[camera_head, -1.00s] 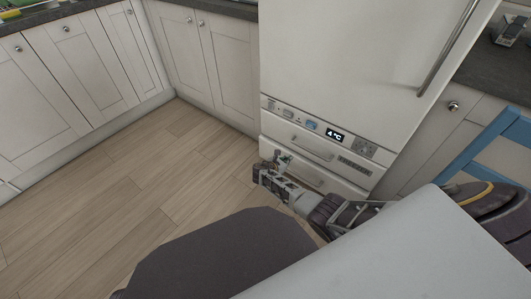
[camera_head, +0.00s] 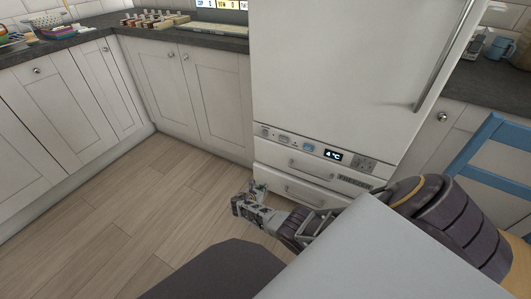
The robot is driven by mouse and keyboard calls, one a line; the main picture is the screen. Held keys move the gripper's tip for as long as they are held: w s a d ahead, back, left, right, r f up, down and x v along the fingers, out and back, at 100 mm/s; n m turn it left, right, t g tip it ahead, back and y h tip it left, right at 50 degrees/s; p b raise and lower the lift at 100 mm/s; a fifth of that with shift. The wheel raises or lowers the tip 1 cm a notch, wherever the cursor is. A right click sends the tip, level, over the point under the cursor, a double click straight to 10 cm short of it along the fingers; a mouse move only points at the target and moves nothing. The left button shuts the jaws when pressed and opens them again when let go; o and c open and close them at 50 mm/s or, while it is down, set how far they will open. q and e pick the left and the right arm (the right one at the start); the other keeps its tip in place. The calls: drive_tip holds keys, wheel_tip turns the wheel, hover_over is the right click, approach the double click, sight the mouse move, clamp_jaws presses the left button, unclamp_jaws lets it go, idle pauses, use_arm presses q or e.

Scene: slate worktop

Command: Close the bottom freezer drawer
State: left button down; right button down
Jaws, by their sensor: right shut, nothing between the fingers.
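The white fridge-freezer (camera_head: 335,70) stands against the back counter with its large door shut. Below its control panel are two freezer drawers: an upper drawer (camera_head: 290,155) and the bottom freezer drawer (camera_head: 278,184), each with a bar handle. My right gripper (camera_head: 240,204) is shut and empty, in front and to the left of the bottom drawer, low over the floor. My left gripper is not in view.
Wood floor (camera_head: 130,220) is clear at the left. White cabinets (camera_head: 70,110) line the left and back under a dark worktop. A blue chair (camera_head: 490,150) stands at the right, close to my right arm.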

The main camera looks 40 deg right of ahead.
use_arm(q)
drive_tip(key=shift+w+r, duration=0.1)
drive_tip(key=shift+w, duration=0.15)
use_arm(e)
drive_tip(key=shift+w+a+f, duration=0.15)
drive_tip(key=shift+w+a, duration=0.25)
drive_tip(key=shift+w, duration=0.15)
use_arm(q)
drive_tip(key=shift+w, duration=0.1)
